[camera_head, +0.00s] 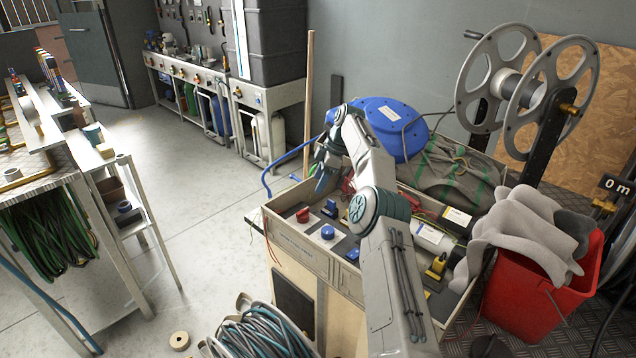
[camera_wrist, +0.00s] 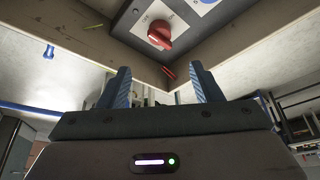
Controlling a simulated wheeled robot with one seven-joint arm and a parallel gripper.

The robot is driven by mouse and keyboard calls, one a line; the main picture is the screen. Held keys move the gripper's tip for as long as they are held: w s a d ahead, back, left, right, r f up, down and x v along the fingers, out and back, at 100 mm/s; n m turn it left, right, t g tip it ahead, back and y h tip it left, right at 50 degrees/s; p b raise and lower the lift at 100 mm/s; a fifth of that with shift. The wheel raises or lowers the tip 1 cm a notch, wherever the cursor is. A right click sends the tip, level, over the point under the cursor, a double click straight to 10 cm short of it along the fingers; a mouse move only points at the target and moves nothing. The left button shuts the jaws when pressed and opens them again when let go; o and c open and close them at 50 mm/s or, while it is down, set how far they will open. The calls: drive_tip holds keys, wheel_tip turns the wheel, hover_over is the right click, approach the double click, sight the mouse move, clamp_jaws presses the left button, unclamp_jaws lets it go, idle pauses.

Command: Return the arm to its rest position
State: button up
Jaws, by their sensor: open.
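My arm (camera_head: 393,270) rises from the bottom of the head view and bends over the wooden workbench box. My gripper (camera_head: 322,186) hangs at the box's far left corner. In the wrist view my gripper (camera_wrist: 163,84) shows two blue fingers spread apart with nothing between them. Beyond them is the box corner with a red rotary knob (camera_wrist: 159,34) on a grey plate. The same red knob (camera_head: 303,215) shows near the gripper in the head view. My arm hides part of the box's contents.
The box (camera_head: 290,243) holds a blue knob (camera_head: 327,232) and other parts. A blue hose reel (camera_head: 392,128) stands behind it. A red bucket (camera_head: 545,300) with grey cloth stands at right, below a large grey reel (camera_head: 583,92). A coiled hose (camera_head: 262,335) lies in front. The left floor is mostly clear.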

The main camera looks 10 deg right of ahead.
idle(0.3)
drive_tip(key=s+a+r+m+h, duration=0.2)
drive_tip(key=s+a+r, duration=0.45)
drive_tip(key=r, duration=0.35)
drive_tip(key=s+a+r+m+h, duration=0.25)
drive_tip(key=s+r+m, duration=0.2)
drive_tip(key=s, duration=0.55)
drive_tip(key=s+d+f+m+t, duration=0.1)
drive_tip(key=s+m, duration=0.4)
drive_tip(key=s, duration=1.1)
drive_tip(key=s+d+f+m+t, duration=0.1)
drive_tip(key=s+f+m, duration=0.3)
drive_tip(key=s, duration=1.2)
drive_tip(key=shift+d+m+p, duration=0.35)
drive_tip(key=shift+d, duration=0.3)
